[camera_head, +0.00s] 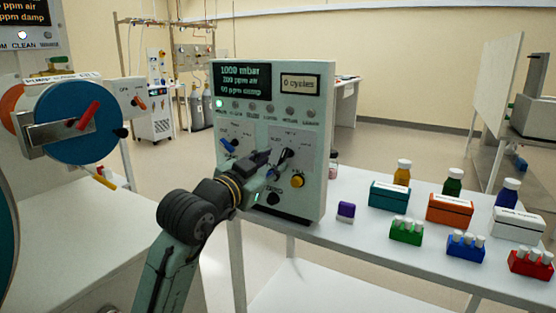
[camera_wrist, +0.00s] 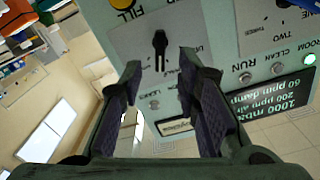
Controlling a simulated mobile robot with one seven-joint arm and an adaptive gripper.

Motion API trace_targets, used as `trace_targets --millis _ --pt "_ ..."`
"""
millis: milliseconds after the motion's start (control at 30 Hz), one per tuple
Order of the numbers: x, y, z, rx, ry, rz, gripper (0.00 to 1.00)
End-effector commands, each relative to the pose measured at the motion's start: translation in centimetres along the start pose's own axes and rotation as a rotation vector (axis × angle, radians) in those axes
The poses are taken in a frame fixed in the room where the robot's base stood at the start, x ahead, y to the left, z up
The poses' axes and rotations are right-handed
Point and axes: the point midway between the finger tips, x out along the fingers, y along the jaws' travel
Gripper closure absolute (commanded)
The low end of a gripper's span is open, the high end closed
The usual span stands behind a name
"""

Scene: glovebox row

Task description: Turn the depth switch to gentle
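A pale green control box (camera_head: 318,130) stands on the white bench with switches on its front. A black lever switch (camera_head: 285,156) sits right of centre on its front panel. In the wrist view the black switch (camera_wrist: 160,42) shows a lever along the picture's vertical, with small labels around it that I cannot read clearly. My gripper (camera_head: 270,163) is at the panel, just left of the switch in the head view. In the wrist view my gripper (camera_wrist: 158,70) is open, its fingertips to either side of and short of the lever. I see no clear contact.
A yellow button (camera_head: 297,181) is below right of the switch; a blue lever (camera_head: 229,146) is to its left. The display (camera_head: 241,80) reads 1000 mbar, and the counter (camera_head: 300,84) reads 0 cycles. Bottles and colored boxes (camera_head: 450,208) stand on the right bench.

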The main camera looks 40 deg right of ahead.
Motion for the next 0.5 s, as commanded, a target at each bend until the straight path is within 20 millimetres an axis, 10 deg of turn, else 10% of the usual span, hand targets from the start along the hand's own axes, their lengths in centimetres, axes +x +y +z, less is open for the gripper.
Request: trace_targets --millis 500 --pt "-7.8 0.0 0.0 0.0 0.0 0.0 0.7"
